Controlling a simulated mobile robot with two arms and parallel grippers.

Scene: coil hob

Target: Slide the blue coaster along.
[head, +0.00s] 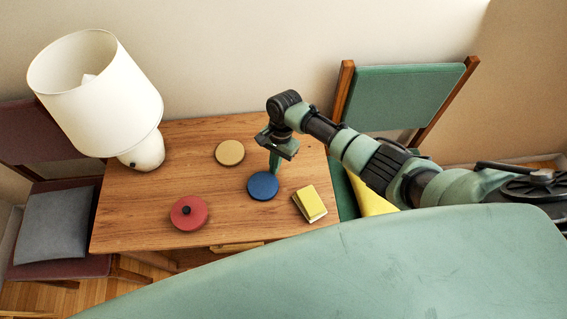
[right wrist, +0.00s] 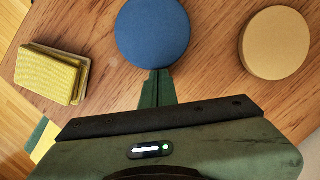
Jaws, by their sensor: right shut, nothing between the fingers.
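The blue coaster (head: 263,187) is a flat round disc lying on the wooden table, right of the middle. It also shows in the right wrist view (right wrist: 152,32), at the top centre. My right gripper (head: 274,172) is shut and empty, pointing down at the coaster's far edge in the head view. In the right wrist view the closed fingertips (right wrist: 158,74) meet the coaster's rim; I cannot tell whether they touch it. My left gripper is not in view.
A tan disc (head: 230,152) lies behind the coaster. A red disc with a dark knob (head: 189,213) lies to the left, a yellow block or book (head: 309,204) to the right. A white lamp (head: 141,150) stands at the table's left. Chairs flank the table (head: 135,204).

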